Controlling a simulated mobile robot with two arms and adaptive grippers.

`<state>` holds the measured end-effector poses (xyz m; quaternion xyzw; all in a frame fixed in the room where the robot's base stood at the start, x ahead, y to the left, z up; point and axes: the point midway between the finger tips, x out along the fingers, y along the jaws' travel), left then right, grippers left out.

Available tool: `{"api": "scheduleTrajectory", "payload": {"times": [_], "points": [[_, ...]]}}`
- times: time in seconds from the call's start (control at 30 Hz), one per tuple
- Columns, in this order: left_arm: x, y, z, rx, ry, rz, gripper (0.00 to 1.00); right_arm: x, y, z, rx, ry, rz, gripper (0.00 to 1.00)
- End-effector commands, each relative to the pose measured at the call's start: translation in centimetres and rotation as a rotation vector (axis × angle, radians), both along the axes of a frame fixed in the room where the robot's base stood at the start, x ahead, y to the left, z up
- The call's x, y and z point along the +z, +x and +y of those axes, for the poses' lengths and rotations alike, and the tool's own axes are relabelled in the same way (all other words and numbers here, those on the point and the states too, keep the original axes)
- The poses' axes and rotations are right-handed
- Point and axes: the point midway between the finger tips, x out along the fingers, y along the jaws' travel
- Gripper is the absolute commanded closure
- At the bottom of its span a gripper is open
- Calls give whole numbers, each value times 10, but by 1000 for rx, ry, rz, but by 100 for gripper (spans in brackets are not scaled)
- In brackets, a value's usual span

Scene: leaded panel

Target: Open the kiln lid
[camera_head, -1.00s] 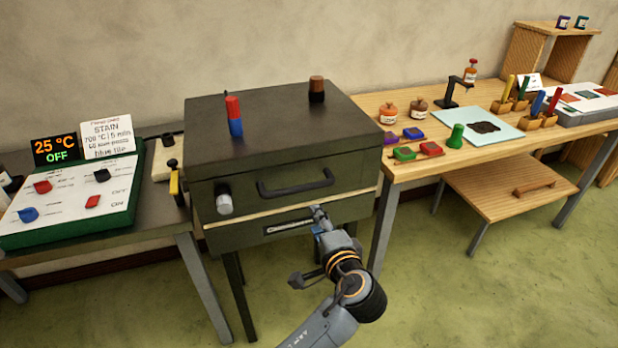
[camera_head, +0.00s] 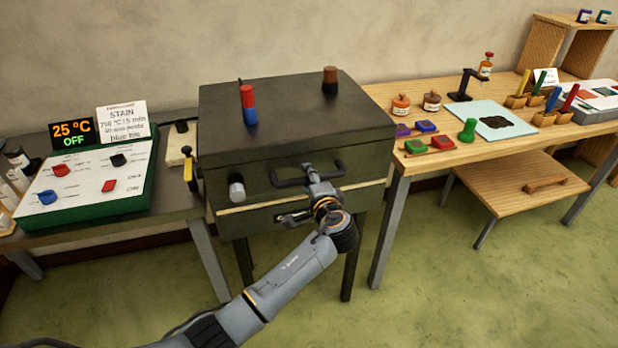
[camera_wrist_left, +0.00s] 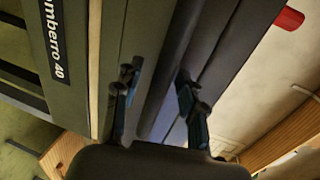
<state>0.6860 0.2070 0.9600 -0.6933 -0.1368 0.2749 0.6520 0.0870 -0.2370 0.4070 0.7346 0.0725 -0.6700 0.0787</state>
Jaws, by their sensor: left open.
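The kiln (camera_head: 225,165) is a dark green box on legs, and its lid (camera_head: 290,115) is down. A dark bar handle (camera_head: 338,170) runs across its front. My left gripper (camera_head: 310,175) is at the handle's middle, open, and covers part of it. In the left wrist view, the two fingers of my left gripper (camera_wrist_left: 158,105) are apart, with the dark handle bar (camera_wrist_left: 178,60) running between them. I cannot tell whether either finger touches it. My right gripper is not in view.
A red and blue cylinder (camera_head: 248,105) and a brown one (camera_head: 330,80) stand on the kiln top. A control panel (camera_head: 90,185) with a 25 °C OFF display (camera_head: 73,132) is left. A wooden bench (camera_head: 415,160) with jars and tools is right.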

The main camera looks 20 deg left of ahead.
Motion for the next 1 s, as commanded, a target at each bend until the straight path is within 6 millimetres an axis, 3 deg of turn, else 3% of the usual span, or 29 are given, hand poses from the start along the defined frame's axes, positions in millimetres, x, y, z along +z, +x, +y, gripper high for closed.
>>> {"api": "scheduleTrajectory", "payload": {"times": [0.27, 0.5, 0.83, 1.0], "points": [[-1, 2, 1, 0, 0, 0, 60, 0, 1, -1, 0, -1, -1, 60], [-1, 1, 1, 0, 0, 0, 100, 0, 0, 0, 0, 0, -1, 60], [2, 2, 1, 0, -2, 3, 100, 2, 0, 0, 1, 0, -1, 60], [16, 8, 1, 0, -14, 17, 100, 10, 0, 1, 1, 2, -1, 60]]}}
